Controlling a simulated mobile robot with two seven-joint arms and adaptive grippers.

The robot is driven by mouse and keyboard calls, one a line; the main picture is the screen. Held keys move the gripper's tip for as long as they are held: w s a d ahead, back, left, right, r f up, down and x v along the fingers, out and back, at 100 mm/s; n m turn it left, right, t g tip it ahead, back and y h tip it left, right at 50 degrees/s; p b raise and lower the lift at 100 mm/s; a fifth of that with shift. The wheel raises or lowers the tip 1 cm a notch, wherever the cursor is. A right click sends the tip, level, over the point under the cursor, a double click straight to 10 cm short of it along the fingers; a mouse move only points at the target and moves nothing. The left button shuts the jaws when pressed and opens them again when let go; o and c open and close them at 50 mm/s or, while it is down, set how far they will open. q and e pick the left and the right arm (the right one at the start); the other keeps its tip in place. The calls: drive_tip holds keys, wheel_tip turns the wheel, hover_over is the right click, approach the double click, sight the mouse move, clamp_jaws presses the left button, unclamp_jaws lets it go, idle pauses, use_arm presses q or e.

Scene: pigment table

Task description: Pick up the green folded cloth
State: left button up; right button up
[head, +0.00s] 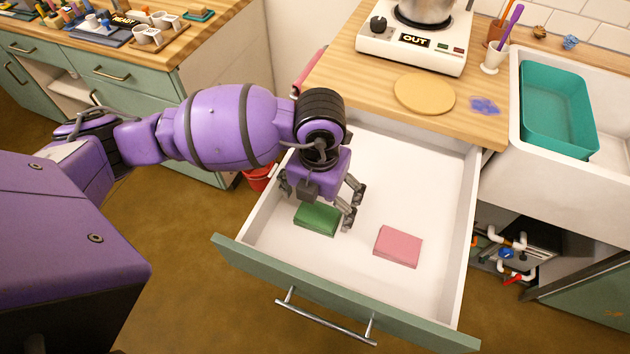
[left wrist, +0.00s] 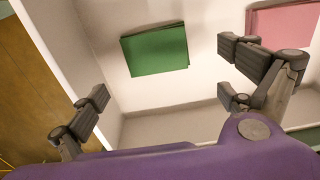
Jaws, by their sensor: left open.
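The green folded cloth (head: 317,219) lies flat in the open drawer (head: 430,178), toward its left side. My left gripper (head: 318,205) is over the drawer, just above and beside the green cloth, with its fingers apart and nothing between them. In the left wrist view the green cloth (left wrist: 155,52) lies beyond the open fingers (left wrist: 165,95), apart from them. A pink folded cloth (head: 398,247) lies to the right in the same drawer, and it also shows in the left wrist view (left wrist: 282,24). My right gripper is not in view.
The drawer's green front (head: 340,296) and raised walls surround the cloths. The wooden counter (head: 350,80) overhangs the drawer's back, with a hot plate (head: 415,45) and a round board (head: 424,94) on it. A sink (head: 610,120) with a teal basin (head: 557,105) stands at right.

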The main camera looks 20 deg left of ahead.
sight(316, 217)
use_arm(q)
drive_tip(key=shift+w+a+f, duration=0.1)
drive_tip(key=shift+f, duration=0.5)
drive_tip(key=shift+w+a+f, duration=0.1)
drive_tip(key=shift+f, duration=0.5)
wheel_tip(316, 217, down, 4)
drive_tip(key=shift+s+r, duration=0.15)
drive_tip(key=shift+r, duration=0.1)
drive_tip(key=shift+f, duration=0.35)
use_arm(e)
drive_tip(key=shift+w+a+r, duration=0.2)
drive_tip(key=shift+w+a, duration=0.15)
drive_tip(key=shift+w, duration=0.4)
use_arm(q)
drive_tip(key=shift+c, duration=0.5)
drive_tip(key=c, duration=1)
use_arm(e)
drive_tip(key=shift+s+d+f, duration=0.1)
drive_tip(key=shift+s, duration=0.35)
